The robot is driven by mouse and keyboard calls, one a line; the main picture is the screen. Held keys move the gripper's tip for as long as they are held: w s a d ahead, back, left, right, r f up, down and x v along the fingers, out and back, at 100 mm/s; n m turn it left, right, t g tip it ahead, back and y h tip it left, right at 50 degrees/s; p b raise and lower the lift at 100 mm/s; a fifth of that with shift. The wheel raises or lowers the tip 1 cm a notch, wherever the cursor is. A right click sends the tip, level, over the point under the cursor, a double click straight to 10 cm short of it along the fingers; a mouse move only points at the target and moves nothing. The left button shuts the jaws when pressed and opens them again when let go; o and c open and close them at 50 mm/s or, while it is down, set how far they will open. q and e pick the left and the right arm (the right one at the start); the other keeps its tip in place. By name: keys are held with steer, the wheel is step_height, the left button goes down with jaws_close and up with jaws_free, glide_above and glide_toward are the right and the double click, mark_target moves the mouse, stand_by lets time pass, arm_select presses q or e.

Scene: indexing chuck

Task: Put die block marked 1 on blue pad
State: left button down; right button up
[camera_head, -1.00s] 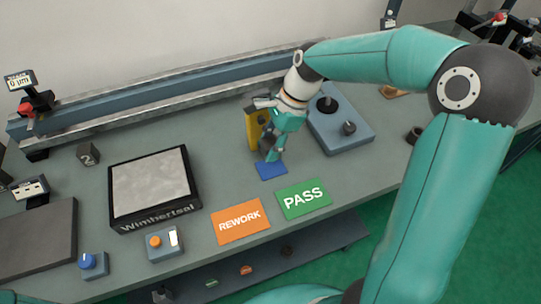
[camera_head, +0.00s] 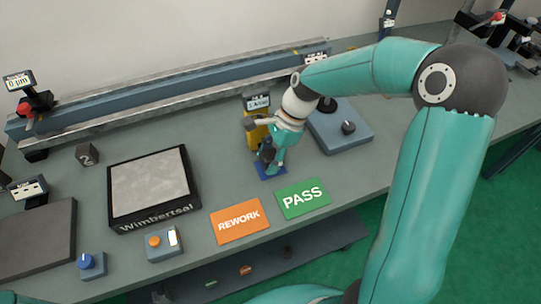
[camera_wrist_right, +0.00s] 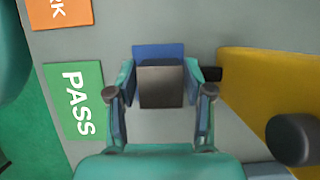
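A dark block (camera_wrist_right: 161,86) sits between the fingers of my right gripper (camera_wrist_right: 161,78) in the right wrist view, with a finger against each side. No mark shows on its visible face. The blue pad (camera_wrist_right: 158,51) shows just beyond the block. In the head view my right gripper (camera_head: 271,157) points down at the blue pad (camera_head: 270,172), with the block mostly hidden by the fingers. The block is over or on the pad; I cannot tell whether it touches. Another dark block marked 2 (camera_head: 87,155) stands at the left. My left gripper is not in view.
A yellow device (camera_head: 254,134) stands close behind my right gripper. A blue-grey base with knobs (camera_head: 341,132) is to its right. The green PASS pad (camera_head: 303,198) and orange REWORK pad (camera_head: 239,219) lie in front. A framed grey plate (camera_head: 151,185) is to the left.

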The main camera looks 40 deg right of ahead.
steer(key=shift+r, duration=0.1)
steer(key=v, duration=1.2)
stand_by(0.4)
